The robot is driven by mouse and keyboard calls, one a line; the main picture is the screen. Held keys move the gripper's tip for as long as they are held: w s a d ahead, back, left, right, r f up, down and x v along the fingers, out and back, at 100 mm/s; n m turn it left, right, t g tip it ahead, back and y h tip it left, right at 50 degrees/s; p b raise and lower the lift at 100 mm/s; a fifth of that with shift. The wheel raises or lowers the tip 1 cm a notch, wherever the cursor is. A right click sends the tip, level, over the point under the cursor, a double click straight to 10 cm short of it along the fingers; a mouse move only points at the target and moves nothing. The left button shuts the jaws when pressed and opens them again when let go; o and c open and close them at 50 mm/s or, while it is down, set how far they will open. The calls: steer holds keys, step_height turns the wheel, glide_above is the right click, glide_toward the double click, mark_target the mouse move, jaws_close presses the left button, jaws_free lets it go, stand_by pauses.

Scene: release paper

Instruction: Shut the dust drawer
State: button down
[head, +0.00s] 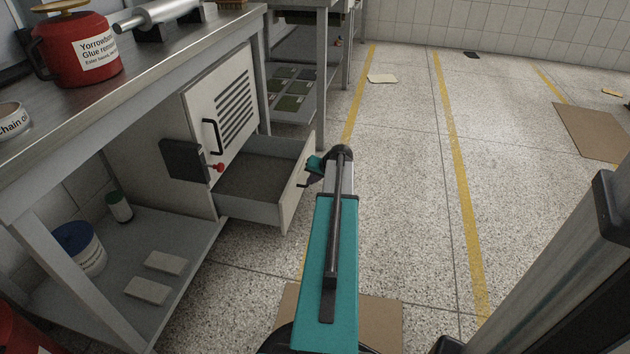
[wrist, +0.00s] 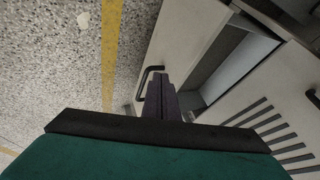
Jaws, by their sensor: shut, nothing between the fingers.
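The dust drawer (head: 262,198) is a grey, open-topped drawer. It stands pulled out from the lower part of a white cabinet under the workbench, and its inside looks empty. Its pale front (head: 296,188) faces right, towards my arm, and also shows in the wrist view (wrist: 185,42). A dark bar handle (wrist: 148,76) is on that front. My gripper (head: 310,178) is at the drawer front, beside the handle. In the wrist view its dark fingers (wrist: 160,92) are together and hold nothing. I cannot tell whether they touch the drawer.
The cabinet door (head: 222,108) above the drawer is closed and has slots and a black handle. A dark box with a red knob (head: 218,168) sits beside it. The lower shelf (head: 190,225) holds tubs and blocks. The speckled floor (head: 400,150) right of the drawer is mostly clear.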

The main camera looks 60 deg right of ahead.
mark_target(294, 185)
steer(key=shift+w+a+f+b, duration=0.1)
steer(key=shift+w+f+b, duration=0.5)
steer(key=shift+w, duration=0.45)
steer(key=shift+w+f+b, duration=0.55)
steer(key=shift+w+f, duration=0.05)
steer(key=shift+w, duration=0.45)
steer(key=shift+w+a+f+b, duration=0.1)
steer(key=shift+w+f+b, duration=0.5)
steer(key=shift+w, duration=0.45)
steer(key=shift+d, duration=0.1)
